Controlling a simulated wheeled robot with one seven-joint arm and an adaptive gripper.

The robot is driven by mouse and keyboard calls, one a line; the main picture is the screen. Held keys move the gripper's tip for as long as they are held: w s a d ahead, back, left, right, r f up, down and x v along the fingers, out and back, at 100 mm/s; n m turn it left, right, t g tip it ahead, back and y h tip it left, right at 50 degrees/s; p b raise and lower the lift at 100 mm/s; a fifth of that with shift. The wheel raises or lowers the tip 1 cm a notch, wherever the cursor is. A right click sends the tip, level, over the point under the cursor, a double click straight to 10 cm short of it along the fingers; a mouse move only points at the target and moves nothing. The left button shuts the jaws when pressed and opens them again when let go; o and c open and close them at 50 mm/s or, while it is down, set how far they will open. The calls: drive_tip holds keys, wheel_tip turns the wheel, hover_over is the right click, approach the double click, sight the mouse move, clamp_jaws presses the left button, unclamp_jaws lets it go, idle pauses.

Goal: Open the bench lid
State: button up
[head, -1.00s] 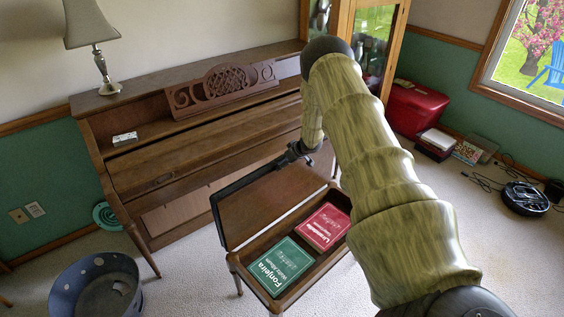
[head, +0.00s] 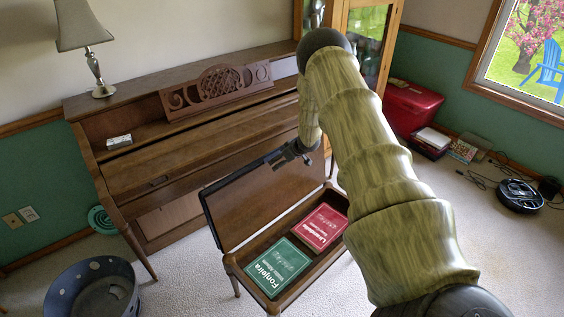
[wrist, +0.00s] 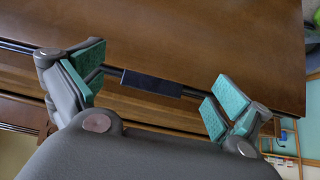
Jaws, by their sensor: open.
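The piano bench (head: 238,273) stands in front of the piano with its compartment exposed. Its brown lid (head: 243,212) is raised steeply on the piano side, its inner face toward me. A green book (head: 278,267) and a red book (head: 320,227) lie inside the compartment. My gripper (head: 290,155) is at the lid's upper edge, partly hidden by my arm; contact cannot be told. In the wrist view my gripper (wrist: 155,88) has its teal pads wide apart. A dark block (wrist: 152,83) shows between them against brown wood; which piece this is, I cannot tell.
The upright piano (head: 170,165) stands close behind the raised lid. A dotted blue bin (head: 70,298) is at the lower left. A red case (head: 410,107), a round robot vacuum (head: 522,195) and cables lie at the right. Carpet right of my arm is largely clear.

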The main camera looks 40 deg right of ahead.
drive_tip(key=v, duration=1)
